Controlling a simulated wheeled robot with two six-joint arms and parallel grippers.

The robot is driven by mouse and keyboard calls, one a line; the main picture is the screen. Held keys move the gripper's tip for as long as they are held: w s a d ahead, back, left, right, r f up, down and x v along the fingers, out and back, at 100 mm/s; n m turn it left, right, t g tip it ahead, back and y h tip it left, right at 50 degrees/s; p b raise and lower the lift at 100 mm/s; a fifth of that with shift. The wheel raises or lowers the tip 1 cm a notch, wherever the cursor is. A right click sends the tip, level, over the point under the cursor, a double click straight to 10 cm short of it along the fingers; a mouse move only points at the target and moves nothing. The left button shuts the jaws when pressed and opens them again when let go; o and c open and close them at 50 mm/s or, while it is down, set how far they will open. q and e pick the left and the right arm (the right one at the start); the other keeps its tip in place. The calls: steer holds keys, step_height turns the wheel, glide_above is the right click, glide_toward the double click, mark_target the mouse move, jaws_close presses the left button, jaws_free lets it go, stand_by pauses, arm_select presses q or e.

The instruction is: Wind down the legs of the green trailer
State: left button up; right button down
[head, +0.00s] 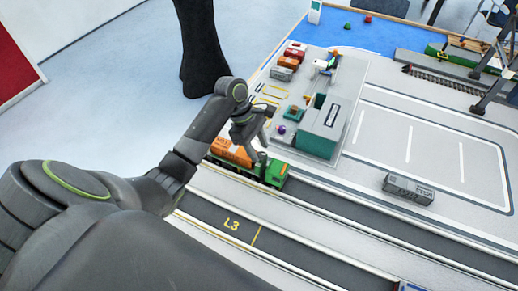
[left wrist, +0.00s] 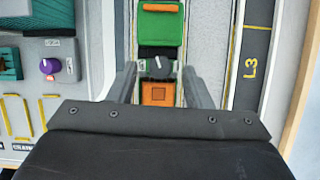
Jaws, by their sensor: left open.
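A green truck cab (head: 275,173) stands on the lane with an orange load (head: 232,152) on the trailer behind it. In the left wrist view the green cab (left wrist: 160,28) is at the top and the orange load (left wrist: 158,94) is below. Between them is a black knob (left wrist: 158,67) with a white line on it. My left gripper (head: 258,154) is open over the gap between cab and load. In the left wrist view its fingers lie on either side of the knob, apart from it as far as I see. Trailer legs cannot be made out. My right gripper is not in view.
Several small containers (head: 285,65) stand farther back. A grey container (head: 408,189) lies to the right. The lane marked L3 (head: 231,224) is clear.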

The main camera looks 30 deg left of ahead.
arm_select(q)
steer(key=shift+d+f, duration=0.2)
steer(key=shift+f, duration=0.25)
